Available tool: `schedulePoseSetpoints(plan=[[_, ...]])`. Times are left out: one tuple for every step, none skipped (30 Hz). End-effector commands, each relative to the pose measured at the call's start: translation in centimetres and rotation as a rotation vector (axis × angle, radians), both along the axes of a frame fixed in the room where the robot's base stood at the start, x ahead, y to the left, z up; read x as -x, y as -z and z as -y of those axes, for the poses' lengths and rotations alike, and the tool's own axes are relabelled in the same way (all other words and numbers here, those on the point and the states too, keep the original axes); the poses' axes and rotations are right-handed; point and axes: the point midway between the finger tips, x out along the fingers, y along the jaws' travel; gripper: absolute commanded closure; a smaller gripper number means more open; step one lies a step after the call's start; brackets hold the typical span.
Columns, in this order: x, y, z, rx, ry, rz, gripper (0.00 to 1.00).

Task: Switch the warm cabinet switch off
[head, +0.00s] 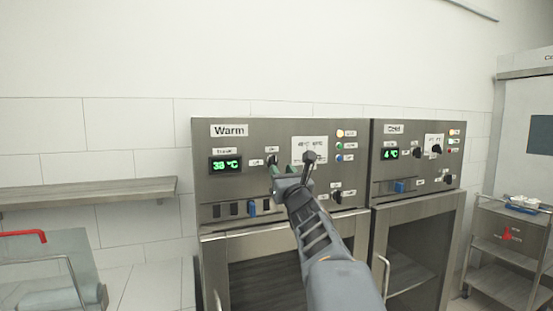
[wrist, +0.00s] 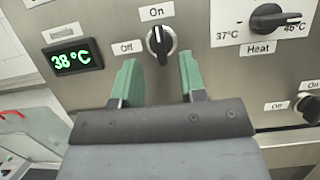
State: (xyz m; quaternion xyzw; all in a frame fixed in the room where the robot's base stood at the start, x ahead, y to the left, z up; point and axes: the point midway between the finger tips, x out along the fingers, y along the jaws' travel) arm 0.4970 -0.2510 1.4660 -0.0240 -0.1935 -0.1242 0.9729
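The warm cabinet (head: 215,182) has a steel front panel with a "Warm" label and a green display reading 38 °C. Its switch (wrist: 161,43) is a round black knob with a light pointer line. The knob's line points up toward the "On" label (wrist: 156,13); the "Off" label (wrist: 128,47) is to its left. My gripper (wrist: 157,70) is open, with green finger pads spread just below the knob in the wrist view. The knob sits between the finger lines, with nothing held. In the head view my gripper (head: 291,164) is in front of the panel and partly covers the switch area.
A heat knob (wrist: 274,19) is right of the switch, and another on/off knob (wrist: 308,107) is lower right. The cold cabinet (head: 420,215) stands to the right. A wall shelf (head: 90,193) is at left, and a trolley (head: 505,250) is at far right.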

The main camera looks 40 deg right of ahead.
Motion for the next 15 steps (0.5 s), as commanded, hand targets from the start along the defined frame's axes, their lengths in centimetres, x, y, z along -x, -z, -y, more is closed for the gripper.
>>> schedulePoseSetpoints(plan=[[-0.8, -0.6, 0.2, -0.001, -0.001, -0.001, 0.62], [-1.2, -0.8, 0.3, -0.001, -0.001, -0.001, 0.62], [-1.7, -1.0, 0.4, -0.001, -0.001, -0.001, 0.62], [-2.0, -1.1, 0.5, 0.0, -0.001, -0.001, 0.62], [-2.3, -1.2, 0.6, 0.0, -0.001, -0.001, 0.62], [-2.7, -1.4, 0.7, 0.001, -0.001, 0.0, 0.62], [-2.9, -1.4, 0.7, 0.0, -0.001, -0.001, 0.62], [-3.1, -1.5, 0.8, 0.0, -0.001, -0.001, 0.62], [-3.4, -1.6, 0.9, 0.0, 0.0, 0.0, 0.62], [-3.5, -1.6, 0.9, 0.0, 0.0, 0.0, 0.62], [-3.6, -1.7, 0.9, 0.0, 0.0, 0.0, 0.62], [-3.8, -1.7, 1.0, 0.0, 0.0, -0.001, 0.62], [-3.9, -1.7, 1.0, 0.0, 0.0, -0.001, 0.62], [-3.9, -1.7, 1.0, 0.001, 0.0, -0.001, 0.62], [-4.0, -1.7, 1.0, 0.001, 0.0, -0.001, 0.62]])
